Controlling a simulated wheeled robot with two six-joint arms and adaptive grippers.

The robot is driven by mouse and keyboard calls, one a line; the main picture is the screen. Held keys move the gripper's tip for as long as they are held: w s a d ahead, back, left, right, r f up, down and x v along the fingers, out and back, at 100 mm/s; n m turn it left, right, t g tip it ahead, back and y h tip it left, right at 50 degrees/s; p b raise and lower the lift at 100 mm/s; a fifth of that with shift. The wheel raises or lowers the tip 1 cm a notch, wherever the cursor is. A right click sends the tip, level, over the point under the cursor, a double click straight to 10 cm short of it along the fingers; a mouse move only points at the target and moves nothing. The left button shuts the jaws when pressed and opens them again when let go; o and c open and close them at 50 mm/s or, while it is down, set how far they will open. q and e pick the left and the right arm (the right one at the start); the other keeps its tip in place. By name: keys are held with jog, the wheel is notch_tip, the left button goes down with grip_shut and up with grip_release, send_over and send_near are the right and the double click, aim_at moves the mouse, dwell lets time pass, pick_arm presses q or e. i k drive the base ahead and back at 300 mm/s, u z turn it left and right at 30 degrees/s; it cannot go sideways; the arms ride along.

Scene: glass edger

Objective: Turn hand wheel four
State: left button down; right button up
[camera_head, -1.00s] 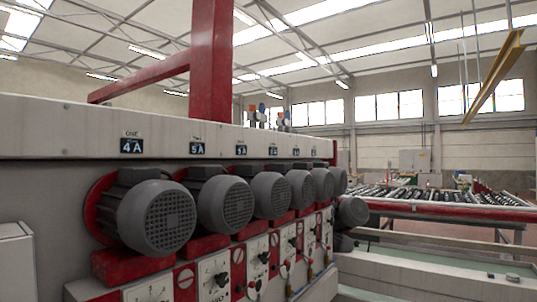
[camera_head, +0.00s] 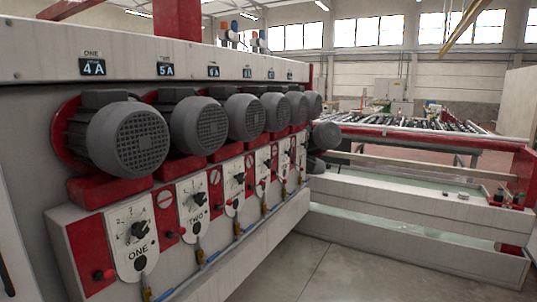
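A row of white dial plates with black knobs runs along the machine's front below the grey motors. The nearest plate (camera_head: 131,222) reads ONE and the second plate (camera_head: 190,215) reads TWO. Counting along the row, the fourth plate (camera_head: 263,175) is small, far back and seen at a slant. Its label and scale are too small to read. Neither of my grippers is in view.
Grey motors (camera_head: 128,139) stick out above the plates. Red knobs and blue hoses (camera_head: 222,256) run along the lower front. A low white trough (camera_head: 405,203) and a roller conveyor (camera_head: 430,125) stand beyond. Bare floor (camera_head: 310,275) is clear at the lower middle.

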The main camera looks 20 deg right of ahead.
aim_at(270, 163)
jog(key=z, duration=0.75)
jog(key=i, duration=1.1)
jog(key=z, duration=1.2)
jog(key=i, duration=3.1)
jog(key=u, duration=0.8)
jog(key=i, duration=0.8)
jog(key=u, duration=0.8)
